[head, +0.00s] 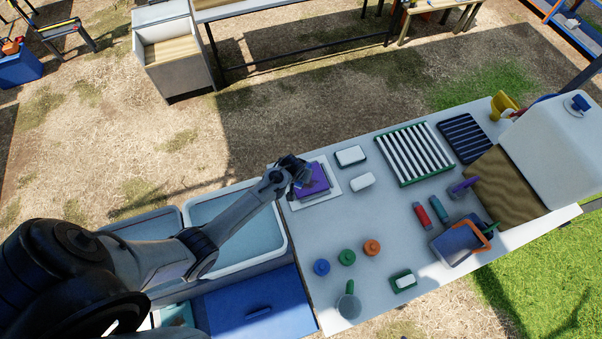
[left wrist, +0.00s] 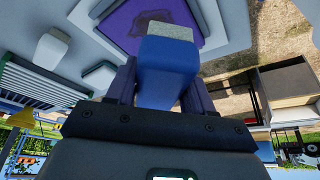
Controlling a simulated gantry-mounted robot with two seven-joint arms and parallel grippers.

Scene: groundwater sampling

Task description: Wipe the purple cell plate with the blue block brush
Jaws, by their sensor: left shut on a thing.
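The purple cell plate (head: 318,181) lies on a white board (head: 331,194) at the table's back left edge. It also shows at the top of the left wrist view (left wrist: 120,18), with a dark smudge on its face. My left gripper (head: 297,168) is over the plate's left part and hides some of it. In the left wrist view the gripper (left wrist: 160,92) is shut on the blue block brush (left wrist: 165,70). The brush's pale grey pad (left wrist: 170,31) points toward the plate; I cannot tell whether it touches. My right gripper is not in view.
White blocks (head: 362,181) lie just right of the plate. A green-framed rack (head: 438,162), colored round pieces (head: 347,257), red and teal bottles (head: 438,209) and a blue bin (head: 455,247) stand further right and front. Blue-grey basins (head: 237,228) lie left of the table.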

